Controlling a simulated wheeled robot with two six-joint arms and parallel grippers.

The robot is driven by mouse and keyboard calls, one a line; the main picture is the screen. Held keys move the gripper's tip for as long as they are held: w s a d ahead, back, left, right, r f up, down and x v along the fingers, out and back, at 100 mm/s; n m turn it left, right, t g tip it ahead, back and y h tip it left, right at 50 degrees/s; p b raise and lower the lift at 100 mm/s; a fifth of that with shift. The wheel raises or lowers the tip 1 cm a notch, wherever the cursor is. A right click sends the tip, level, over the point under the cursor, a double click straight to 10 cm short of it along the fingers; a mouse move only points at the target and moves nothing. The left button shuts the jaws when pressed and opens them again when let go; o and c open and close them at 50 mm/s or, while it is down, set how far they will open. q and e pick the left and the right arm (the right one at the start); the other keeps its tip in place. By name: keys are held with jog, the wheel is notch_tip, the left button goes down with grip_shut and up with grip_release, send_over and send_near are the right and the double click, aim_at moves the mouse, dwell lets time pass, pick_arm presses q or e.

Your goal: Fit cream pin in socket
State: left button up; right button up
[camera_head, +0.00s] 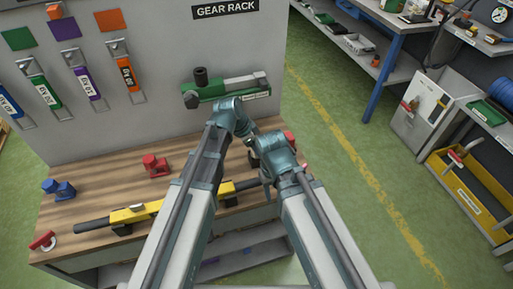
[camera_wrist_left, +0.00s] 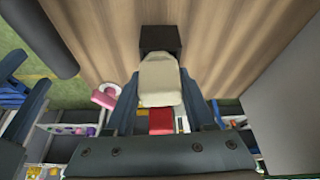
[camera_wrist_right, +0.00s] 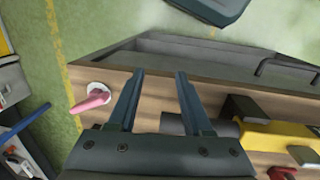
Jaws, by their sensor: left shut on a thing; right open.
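The cream pin (camera_wrist_left: 160,82) is between the fingers of my left gripper (camera_wrist_left: 160,90) in the left wrist view, held shut. A dark square block (camera_wrist_left: 160,38) sits right beyond its far end, against wood; I cannot tell whether it is the socket or whether the pin touches it. My right gripper (camera_wrist_right: 160,74) is open and empty above the bench edge in the right wrist view. In the head view, my arms meet near the bench's right end and hide both gripper tips and the pin.
A yellow bar with dark ends (camera_head: 150,211) lies along the wooden bench. Red (camera_head: 155,166) and blue (camera_head: 60,190) blocks stand on it. A green fixture (camera_head: 222,90) is on the grey panel. A pink handle (camera_wrist_right: 92,104) stands near the bench edge.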

pick_arm(q)
jog(key=shift+r+p, duration=0.7)
grip_shut()
jog(key=shift+r+p, duration=3.05)
notch_tip(320, 180, up, 5)
jog(key=p, duration=0.5)
